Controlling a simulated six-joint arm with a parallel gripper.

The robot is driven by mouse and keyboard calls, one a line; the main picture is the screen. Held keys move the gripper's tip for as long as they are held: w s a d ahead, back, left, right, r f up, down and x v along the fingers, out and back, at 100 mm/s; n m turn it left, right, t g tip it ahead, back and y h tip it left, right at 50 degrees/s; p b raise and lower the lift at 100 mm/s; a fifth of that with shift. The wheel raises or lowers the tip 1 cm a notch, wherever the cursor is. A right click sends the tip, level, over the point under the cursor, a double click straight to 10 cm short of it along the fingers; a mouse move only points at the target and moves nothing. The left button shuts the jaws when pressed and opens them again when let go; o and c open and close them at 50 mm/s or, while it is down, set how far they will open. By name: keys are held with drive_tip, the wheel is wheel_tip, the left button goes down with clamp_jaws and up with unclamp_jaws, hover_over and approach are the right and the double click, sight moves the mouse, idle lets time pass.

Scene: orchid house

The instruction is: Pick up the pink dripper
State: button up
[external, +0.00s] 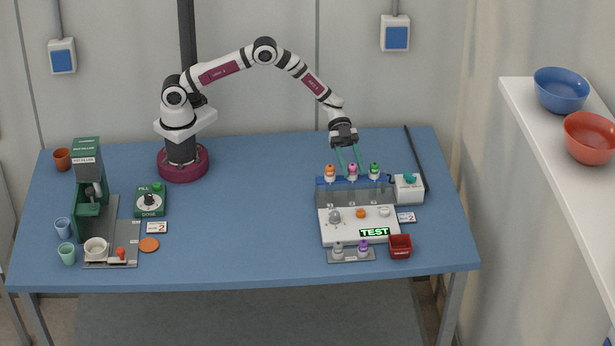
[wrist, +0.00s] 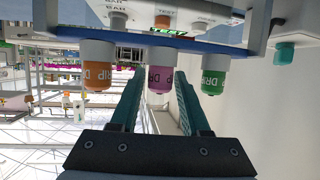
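The pink dripper (external: 352,170) stands in the rack between an orange dripper (external: 330,171) and a green dripper (external: 375,170). In the wrist view the pink dripper (wrist: 159,80) appears between the two teal fingers, near their tips. The orange dripper (wrist: 97,72) is left of the fingers and the green dripper (wrist: 214,77) is right of them. My gripper (external: 349,168) is above and behind the rack, pointing down. Its fingers (wrist: 156,90) are apart, with gaps visible on both sides of the pink dripper.
A white test panel (external: 342,232) fronts the rack. Grey and purple bottles (external: 363,248) stand before it, beside a red bin (external: 400,246). A white box with a teal knob (external: 409,184) and a black rod (external: 414,160) are at right. The blue table's middle (external: 250,210) is clear.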

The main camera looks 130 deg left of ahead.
clamp_jaws()
